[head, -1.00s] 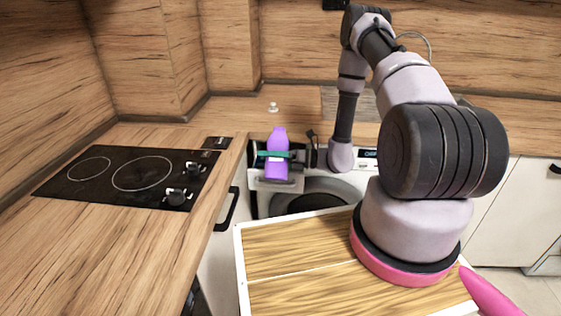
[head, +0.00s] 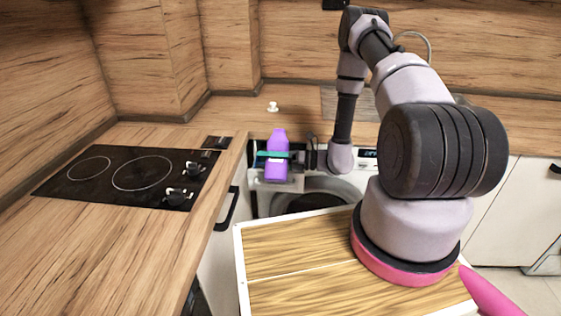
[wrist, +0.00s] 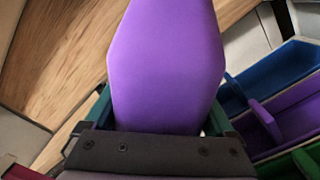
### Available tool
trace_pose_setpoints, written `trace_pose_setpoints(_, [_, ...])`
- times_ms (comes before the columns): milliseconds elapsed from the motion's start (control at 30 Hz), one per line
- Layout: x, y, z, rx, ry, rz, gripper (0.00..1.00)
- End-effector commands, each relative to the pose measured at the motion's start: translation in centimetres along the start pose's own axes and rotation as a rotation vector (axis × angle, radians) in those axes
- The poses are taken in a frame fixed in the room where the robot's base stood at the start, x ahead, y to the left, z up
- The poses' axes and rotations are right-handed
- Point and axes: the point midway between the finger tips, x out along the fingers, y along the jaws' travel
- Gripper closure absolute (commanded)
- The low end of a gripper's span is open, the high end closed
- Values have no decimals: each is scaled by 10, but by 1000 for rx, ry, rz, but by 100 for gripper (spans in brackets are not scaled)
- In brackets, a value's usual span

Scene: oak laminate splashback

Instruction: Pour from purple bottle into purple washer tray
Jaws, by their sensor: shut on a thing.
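The purple bottle (head: 277,146) stands upright in my gripper (head: 275,155), in front of the washing machine in the head view. In the wrist view the bottle (wrist: 165,65) fills the middle, with the green fingers on either side of it. My gripper is shut on the bottle. The purple washer tray (wrist: 290,112) shows in the wrist view to the right of the bottle, between a blue compartment (wrist: 275,72) and a green one (wrist: 285,165). The bottle looks apart from the tray. The tray's inside is partly cut off by the frame edge.
The washing machine (head: 346,188) stands below the counter, partly hidden by my arm. A black cooktop (head: 130,175) with knobs lies on the left counter. A small white knob-like object (head: 272,106) sits on the back counter.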

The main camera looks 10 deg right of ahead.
Motion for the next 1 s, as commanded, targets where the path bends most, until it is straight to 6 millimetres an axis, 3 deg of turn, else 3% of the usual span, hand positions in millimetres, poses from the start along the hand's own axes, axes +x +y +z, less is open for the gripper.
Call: trace_pose_setpoints(1000, [0,1,-3,62,-1,1,100])
